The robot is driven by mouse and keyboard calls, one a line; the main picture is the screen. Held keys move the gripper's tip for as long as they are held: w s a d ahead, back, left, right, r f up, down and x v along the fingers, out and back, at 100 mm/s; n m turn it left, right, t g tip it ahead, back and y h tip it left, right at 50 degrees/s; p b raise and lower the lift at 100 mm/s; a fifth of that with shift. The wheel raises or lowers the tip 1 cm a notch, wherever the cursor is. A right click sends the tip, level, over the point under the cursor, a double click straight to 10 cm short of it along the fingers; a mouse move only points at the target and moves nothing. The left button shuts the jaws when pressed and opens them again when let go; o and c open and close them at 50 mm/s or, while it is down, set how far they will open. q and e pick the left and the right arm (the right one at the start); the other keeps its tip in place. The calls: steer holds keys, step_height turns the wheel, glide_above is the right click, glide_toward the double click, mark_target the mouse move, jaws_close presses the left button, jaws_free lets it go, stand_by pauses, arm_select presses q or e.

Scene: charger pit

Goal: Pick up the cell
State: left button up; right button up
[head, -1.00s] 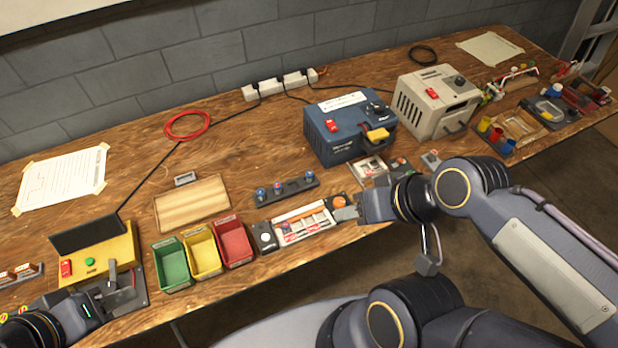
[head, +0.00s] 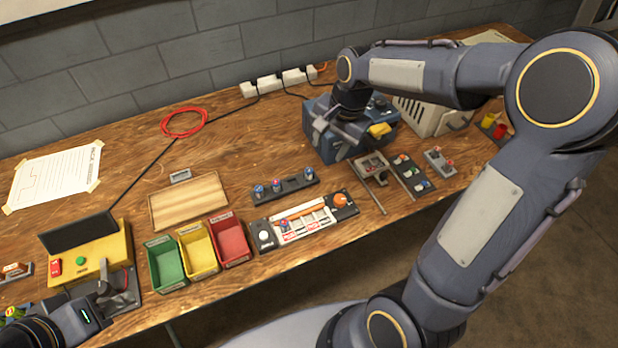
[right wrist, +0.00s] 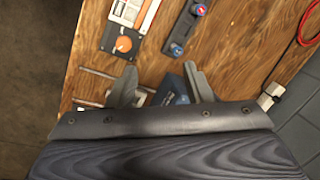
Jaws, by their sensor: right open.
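Small cells with blue and red tops stand in a dark rack (head: 285,187) on the bench; I cannot tell which one is meant. The rack also shows at the top of the right wrist view (right wrist: 186,28). My right gripper (head: 334,137) is in front of the blue charger box (head: 378,146), hiding part of it. In the right wrist view, its two fingers (right wrist: 160,76) are apart with nothing held between them, and the rack lies beyond them. My left gripper (head: 95,312) is at the lower left beside the yellow device (head: 110,243); its fingers are not clear.
Green (head: 167,268), yellow (head: 198,252) and red (head: 231,239) bins stand near the front edge. A tray with an orange knob (head: 340,199) lies in front of the rack. A wooden board (head: 188,202) and red cable coil (head: 184,122) lie behind. A beige box (head: 430,116) stands right.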

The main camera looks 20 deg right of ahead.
mark_target(308, 170)
steer(key=w+f+m, duration=0.1)
steer(key=w+f, duration=0.2)
steer(key=f, duration=0.1)
steer(key=w+f+m+g+h, duration=0.1)
steer(key=w+f, duration=0.1)
steer(key=f, duration=0.1)
steer(key=w+a+f+m+h+b, duration=0.1)
steer(key=w+f+m, duration=0.1)
steer(key=w+f, duration=0.1)
steer(key=shift+w+f+g, duration=0.35)
steer(key=shift+f+g, duration=0.05)
steer(key=shift+f, duration=0.4)
steer(key=f, duration=0.4)
steer(key=f+p, duration=0.1)
steer(key=f, duration=0.2)
steer(key=shift+w+a+f, duration=0.15)
steer(key=shift+w+f, duration=0.05)
steer(key=shift+f, duration=0.2)
jaws_close()
